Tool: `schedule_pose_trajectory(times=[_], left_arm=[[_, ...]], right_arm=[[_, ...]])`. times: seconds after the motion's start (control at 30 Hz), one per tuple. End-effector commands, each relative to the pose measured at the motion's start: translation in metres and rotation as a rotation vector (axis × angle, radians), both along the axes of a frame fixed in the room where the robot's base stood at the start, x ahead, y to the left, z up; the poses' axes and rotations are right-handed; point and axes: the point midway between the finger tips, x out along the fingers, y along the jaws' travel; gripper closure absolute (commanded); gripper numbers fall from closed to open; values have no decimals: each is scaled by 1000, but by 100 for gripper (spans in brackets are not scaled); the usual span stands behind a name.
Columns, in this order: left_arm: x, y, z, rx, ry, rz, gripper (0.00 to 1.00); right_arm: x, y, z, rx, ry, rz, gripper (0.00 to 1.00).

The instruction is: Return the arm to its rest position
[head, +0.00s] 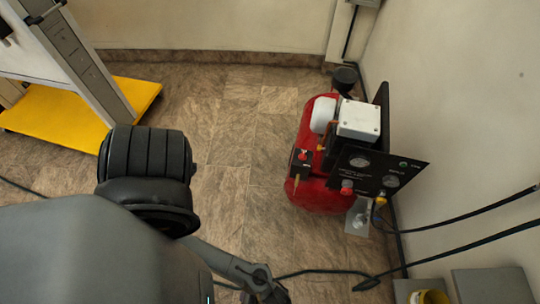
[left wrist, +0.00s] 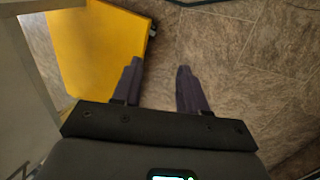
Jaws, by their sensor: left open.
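My left gripper (left wrist: 160,72) shows in the left wrist view with its two dark fingers apart. Nothing is between them, and bare tiled floor lies beneath. In the head view my arm fills the lower left, and I cannot make out the gripper's fingers there. The oxygen trainer, a red tank (head: 318,196) with a black gauge panel (head: 379,171), stands upright on the floor by the right wall. A white-grey box (head: 358,121) sits on top of it. My arm is apart from the trainer in the picture. My right gripper is not in view.
A yellow base (head: 75,122) under a grey-white frame (head: 75,50) stands at the left; the yellow base (left wrist: 98,45) also lies left of my fingers. Black cables (head: 460,216) run from the right wall. Grey blocks (head: 490,284) are at bottom right. The middle floor (head: 235,130) is clear.

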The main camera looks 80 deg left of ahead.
Motion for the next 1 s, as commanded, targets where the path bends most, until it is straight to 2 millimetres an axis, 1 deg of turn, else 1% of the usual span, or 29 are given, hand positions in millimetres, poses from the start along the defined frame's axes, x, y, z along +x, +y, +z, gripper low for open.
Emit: schedule_pose_trajectory(times=[0.03, 0.07, 0.1, 0.17, 0.2, 0.27, 0.3, 0.37, 0.4, 0.47, 0.5, 0.53, 0.57, 0.6, 0.67, 0.7, 0.73, 0.77, 0.87, 0.9, 0.97, 1.0], left_arm=[[16, 17, 35, 18, -60, 167, 57], [28, 28, 49, 30, -100, 271, 57], [44, 44, 69, 47, -156, 411, 57], [68, 67, 96, 67, -238, 602, 57], [83, 81, 113, 76, -291, 718, 57], [103, 100, 137, 79, -366, 873, 57], [116, 111, 153, 76, -414, 967, 57], [134, 125, 175, 64, -480, 1098, 57], [145, 133, 190, 51, -521, 1184, 57], [158, 144, 214, 26, -575, 1316, 57], [166, 149, 231, 2, -607, 1412, 57], [171, 151, 243, -21, -624, 1492, 57], [174, 150, 251, -40, -629, 1570, 57], [176, 151, 252, -44, -620, 1661, 57], [177, 151, 251, -37, -604, 1770, 57], [177, 151, 266, -36, -599, 1797, 57], [177, 151, 278, -35, -600, 1791, 57], [177, 151, 285, -35, -600, 1789, 57], [177, 151, 310, -35, -599, 1786, 57], [177, 151, 322, -34, -600, 1785, 57], [177, 151, 340, -35, -599, 1785, 57], [177, 151, 353, -35, -599, 1784, 57]], right_arm=[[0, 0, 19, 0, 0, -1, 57], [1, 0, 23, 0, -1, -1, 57], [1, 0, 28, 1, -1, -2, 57], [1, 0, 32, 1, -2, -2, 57], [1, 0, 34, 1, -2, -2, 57], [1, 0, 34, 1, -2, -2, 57], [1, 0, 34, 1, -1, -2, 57], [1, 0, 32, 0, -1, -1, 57], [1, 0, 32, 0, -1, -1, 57], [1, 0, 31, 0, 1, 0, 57], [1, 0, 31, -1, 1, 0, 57], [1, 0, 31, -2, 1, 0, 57], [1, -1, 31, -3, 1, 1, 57], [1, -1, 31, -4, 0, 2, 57], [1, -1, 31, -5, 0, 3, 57], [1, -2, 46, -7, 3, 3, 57], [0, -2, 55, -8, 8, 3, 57], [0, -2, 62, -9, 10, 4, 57], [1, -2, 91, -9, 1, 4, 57], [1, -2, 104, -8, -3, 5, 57], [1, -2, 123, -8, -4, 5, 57], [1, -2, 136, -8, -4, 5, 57]])
